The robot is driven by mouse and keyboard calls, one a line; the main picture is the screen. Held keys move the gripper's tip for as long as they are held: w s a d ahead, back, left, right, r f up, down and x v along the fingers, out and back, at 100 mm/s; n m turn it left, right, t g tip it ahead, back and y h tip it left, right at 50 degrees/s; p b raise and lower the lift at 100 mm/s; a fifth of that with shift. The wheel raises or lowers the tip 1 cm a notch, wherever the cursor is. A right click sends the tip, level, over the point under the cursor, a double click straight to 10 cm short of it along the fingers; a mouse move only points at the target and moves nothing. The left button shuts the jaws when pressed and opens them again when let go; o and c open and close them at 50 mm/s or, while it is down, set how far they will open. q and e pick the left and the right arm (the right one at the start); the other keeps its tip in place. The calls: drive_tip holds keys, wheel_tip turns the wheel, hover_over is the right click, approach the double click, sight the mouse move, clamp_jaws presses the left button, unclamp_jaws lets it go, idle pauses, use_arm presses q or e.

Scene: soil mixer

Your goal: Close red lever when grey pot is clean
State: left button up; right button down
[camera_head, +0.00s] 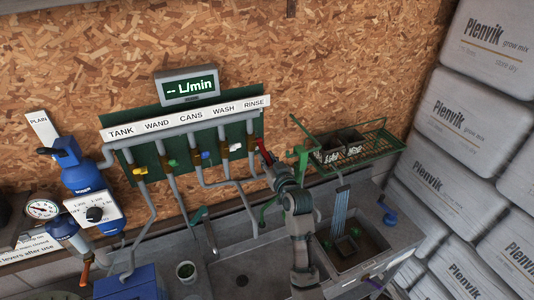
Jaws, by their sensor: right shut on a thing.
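The red lever (264,151) is at the right end of the pipe manifold, under the RINSE label. My right gripper (269,162) is shut on the red lever; the gripper partly hides it. Streaks of water (340,212) fall from a spout into the right sink basin. My left gripper is not in view.
Yellow (140,170), green (172,162), blue and white levers line the manifold to the left. The display (190,87) reads "-- L/min". A green wire rack (355,147) holds dark pots behind the sink. White Plenvik bags (480,110) are stacked at right.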

drive_tip(key=shift+r+g, duration=0.3)
drive_tip(key=shift+r, duration=0.15)
drive_tip(key=c, duration=1.2)
unclamp_jaws()
drive_tip(key=shift+c, duration=0.2)
drive_tip(key=shift+o, duration=1.2)
drive_tip(key=shift+w+f, duration=0.1)
drive_tip(key=shift+f, duration=0.1)
drive_tip(key=v, duration=1.2)
drive_tip(key=shift+a, duration=0.15)
